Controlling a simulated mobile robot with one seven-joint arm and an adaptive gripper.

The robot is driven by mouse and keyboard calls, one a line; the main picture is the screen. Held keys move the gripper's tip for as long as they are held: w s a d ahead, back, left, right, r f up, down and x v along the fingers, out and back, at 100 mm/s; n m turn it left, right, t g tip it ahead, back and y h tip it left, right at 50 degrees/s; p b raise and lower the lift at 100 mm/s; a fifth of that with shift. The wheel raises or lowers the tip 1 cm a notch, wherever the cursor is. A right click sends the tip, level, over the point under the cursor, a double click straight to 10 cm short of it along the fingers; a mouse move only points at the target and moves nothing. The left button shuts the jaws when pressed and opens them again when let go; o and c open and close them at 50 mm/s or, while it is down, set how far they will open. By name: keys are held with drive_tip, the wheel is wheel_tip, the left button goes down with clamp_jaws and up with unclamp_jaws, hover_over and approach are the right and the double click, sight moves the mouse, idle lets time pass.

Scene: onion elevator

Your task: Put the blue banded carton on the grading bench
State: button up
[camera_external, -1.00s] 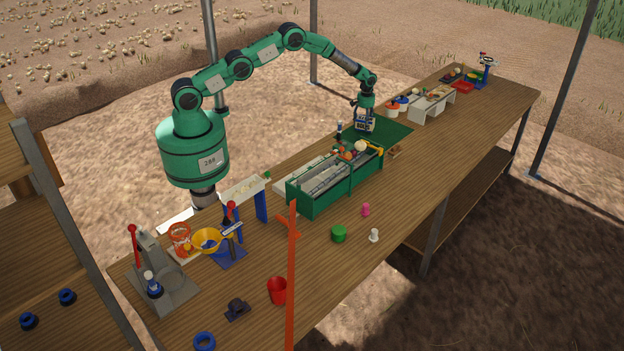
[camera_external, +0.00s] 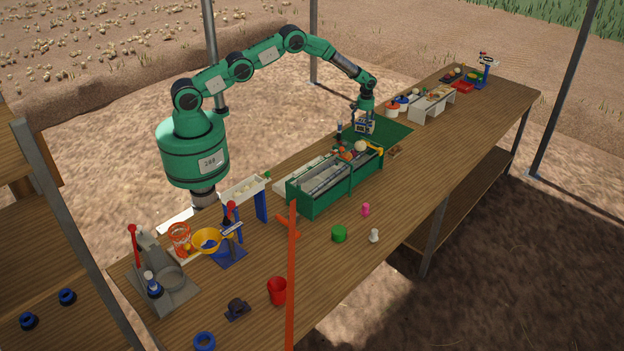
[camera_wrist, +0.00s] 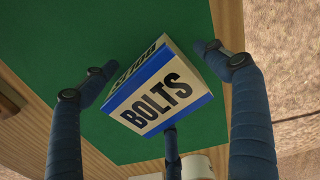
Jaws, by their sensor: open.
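The carton (camera_wrist: 160,88) is white with blue bands and the word BOLTS, over a green mat (camera_wrist: 110,140) in the wrist view. In the outside view the carton (camera_external: 364,127) is small, under my gripper at the mat (camera_external: 395,131) on the long wooden bench (camera_external: 470,140). My gripper (camera_wrist: 160,75) is open, its blue fingers spread around the carton; gaps show between the carton and the left and right fingertips. The third finger is at the carton's lower edge; I cannot tell whether it touches. The carton's underside is hidden, so its contact with the mat is unclear.
A green divided crate (camera_external: 330,187) with produce stands just in front of the mat. A white stand (camera_external: 432,105) and small pots (camera_external: 393,111) lie beyond it. The bench's right side is mostly clear.

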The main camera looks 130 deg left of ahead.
sight(364, 121)
drive_tip(key=shift+r, duration=0.15)
wheel_tip(364, 121, up, 12)
drive_tip(key=shift+p, duration=0.3)
idle(0.4)
idle(0.5)
idle(0.5)
